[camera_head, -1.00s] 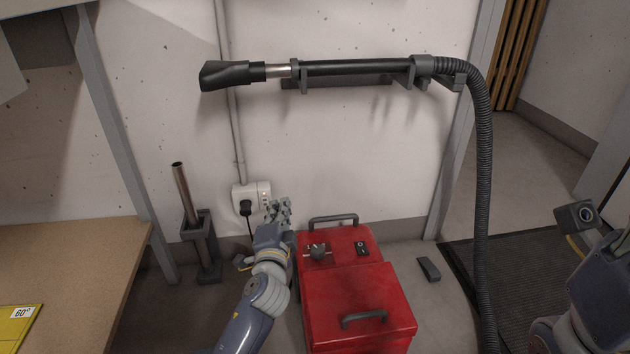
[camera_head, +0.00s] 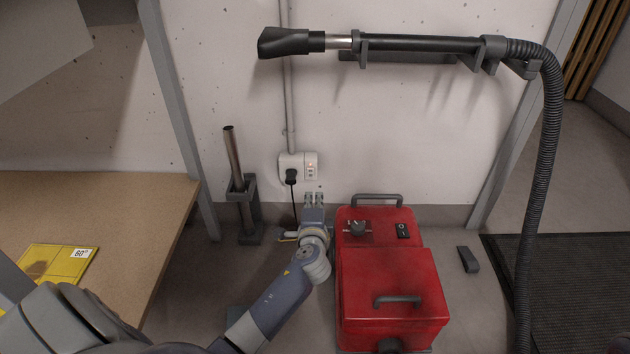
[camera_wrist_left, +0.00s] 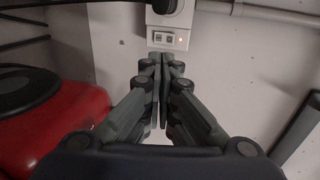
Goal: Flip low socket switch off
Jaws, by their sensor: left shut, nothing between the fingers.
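The white low socket (camera_head: 298,160) is on the wall with a black plug (camera_head: 291,177) in its left part. Its small switches (camera_head: 311,168) are on the right part. In the left wrist view the socket (camera_wrist_left: 154,18) is at the top, with two switches (camera_wrist_left: 163,39) and a small pale light beside them. My left gripper (camera_head: 314,198) is just below the socket in the head view. In the wrist view its shut fingers (camera_wrist_left: 161,62) point at the switch end, with nothing between them. Contact cannot be told. My right gripper is out of view.
A red vacuum unit (camera_head: 392,285) stands right of my left arm. A holder with a metal tube (camera_head: 246,205) stands left of the socket. A wooden table (camera_head: 130,220) is at left. A black hose (camera_head: 551,150) hangs at right.

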